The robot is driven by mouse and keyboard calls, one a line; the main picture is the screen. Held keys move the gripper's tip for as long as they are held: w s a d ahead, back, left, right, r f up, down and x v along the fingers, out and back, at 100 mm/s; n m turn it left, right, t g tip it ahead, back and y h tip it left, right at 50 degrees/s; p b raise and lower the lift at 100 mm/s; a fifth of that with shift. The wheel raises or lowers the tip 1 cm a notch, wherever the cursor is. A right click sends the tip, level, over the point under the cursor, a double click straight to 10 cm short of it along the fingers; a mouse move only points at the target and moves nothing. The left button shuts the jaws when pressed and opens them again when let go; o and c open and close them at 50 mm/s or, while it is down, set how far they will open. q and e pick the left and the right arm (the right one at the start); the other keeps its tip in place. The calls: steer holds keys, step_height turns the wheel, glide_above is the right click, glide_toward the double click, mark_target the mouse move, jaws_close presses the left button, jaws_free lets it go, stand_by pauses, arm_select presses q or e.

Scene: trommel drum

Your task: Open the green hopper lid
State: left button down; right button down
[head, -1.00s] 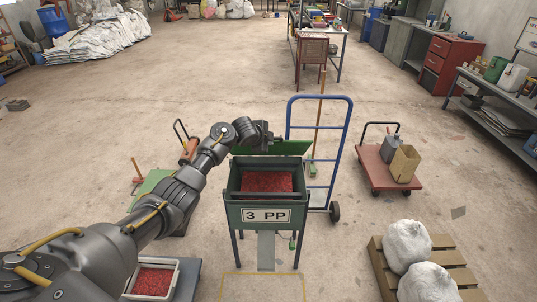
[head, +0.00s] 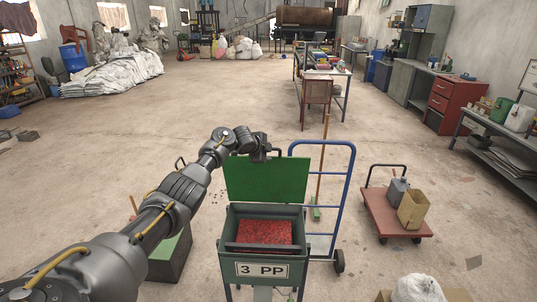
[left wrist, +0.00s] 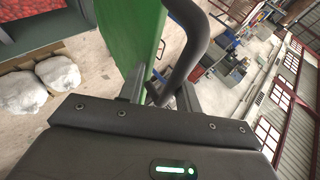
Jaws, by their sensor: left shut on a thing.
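The green hopper lid (head: 266,180) stands raised, close to upright, at the back of the hopper (head: 262,252) marked "3 PP". Red granules (head: 264,232) show inside the open hopper. My left gripper (head: 272,155) is at the lid's top edge. In the left wrist view the left gripper (left wrist: 158,95) is shut on a dark curved handle (left wrist: 190,50) beside the green lid (left wrist: 130,35). The fingertips are partly hidden by the handle. My right gripper is not in view.
A blue hand truck (head: 350,190) stands right behind the hopper. A red cart (head: 390,215) with a can and a box is further right. A white sack (head: 417,288) lies at the front right. Open floor lies beyond.

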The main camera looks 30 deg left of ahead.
arm_select(q)
steer(key=shift+d+f, duration=0.1)
steer(key=shift+f, duration=0.1)
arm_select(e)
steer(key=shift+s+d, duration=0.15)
arm_select(q)
steer(key=c, duration=1.5)
jaws_free()
steer(key=shift+o, duration=0.2)
steer(key=shift+w+f, duration=0.15)
steer(key=shift+f, duration=0.05)
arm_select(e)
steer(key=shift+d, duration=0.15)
arm_select(q)
steer(key=shift+r, duration=0.1)
steer(key=b+v, duration=0.1)
steer(key=v, duration=0.9)
steer(key=shift+s+r, duration=0.25)
steer(key=shift+s, duration=0.05)
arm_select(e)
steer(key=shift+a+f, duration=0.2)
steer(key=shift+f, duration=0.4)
